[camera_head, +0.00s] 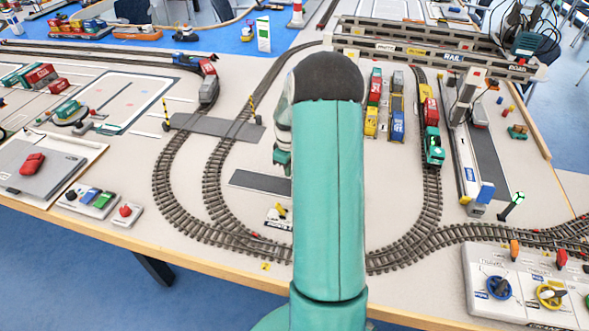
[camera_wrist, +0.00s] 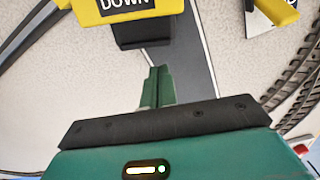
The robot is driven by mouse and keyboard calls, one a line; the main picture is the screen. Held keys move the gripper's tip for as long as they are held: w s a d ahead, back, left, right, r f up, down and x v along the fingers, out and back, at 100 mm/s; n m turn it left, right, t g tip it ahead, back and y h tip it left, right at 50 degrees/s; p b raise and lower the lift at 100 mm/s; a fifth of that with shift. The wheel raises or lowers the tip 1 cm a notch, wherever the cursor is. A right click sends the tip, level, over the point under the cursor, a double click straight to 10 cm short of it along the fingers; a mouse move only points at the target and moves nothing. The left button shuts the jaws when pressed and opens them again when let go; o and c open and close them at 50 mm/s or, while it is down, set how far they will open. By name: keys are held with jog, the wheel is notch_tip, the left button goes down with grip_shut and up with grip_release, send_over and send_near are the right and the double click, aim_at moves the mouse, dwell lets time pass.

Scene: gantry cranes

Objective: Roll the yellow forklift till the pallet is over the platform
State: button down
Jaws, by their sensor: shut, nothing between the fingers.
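My gripper (camera_wrist: 157,88) is shut and empty in the wrist view, with its green fingertips together. In the head view, its end (camera_head: 282,162) shows left of my arm, above a dark grey strip. Just past the fingertips in the wrist view is a yellow body marked "DOWN" (camera_wrist: 127,8) with a black block (camera_wrist: 142,32) under its edge. I cannot tell whether the fingertips touch the block. A small yellow item (camera_head: 281,211) shows beside my arm in the head view; I cannot tell whether it is the forklift. I cannot make out the pallet or the platform.
The grey strip (camera_head: 258,183) lies inside curved train tracks (camera_head: 212,190). A green train (camera_head: 433,147) stands on the right track. A control panel (camera_head: 490,318) with knobs is at the front right. Another yellow part (camera_wrist: 277,10) shows at the wrist view's upper right.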

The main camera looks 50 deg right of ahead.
jog(key=shift+w+r, duration=0.5)
jog(key=shift+w, duration=0.25)
notch_tip(320, 180, up, 9)
jog(key=shift+s+a, duration=0.15)
jog(key=shift+a, duration=0.05)
jog(key=s+a+r+m+t+h, duration=0.1)
jog(key=a+r, duration=0.7)
jog(key=a, duration=0.2)
jog(key=s+a+r+t, duration=0.1)
jog(key=s+a+r, duration=0.1)
jog(key=a+r, duration=0.7)
jog(key=s+a+r+m+t+y, duration=0.1)
jog(key=s+a+t, duration=0.2)
jog(key=s+a, duration=1)
jog(key=a, duration=0.4)
jog(key=shift+s+a+r+m+t, duration=0.15)
jog(key=shift+s+m+t, duration=0.15)
jog(key=shift+s+m, duration=0.1)
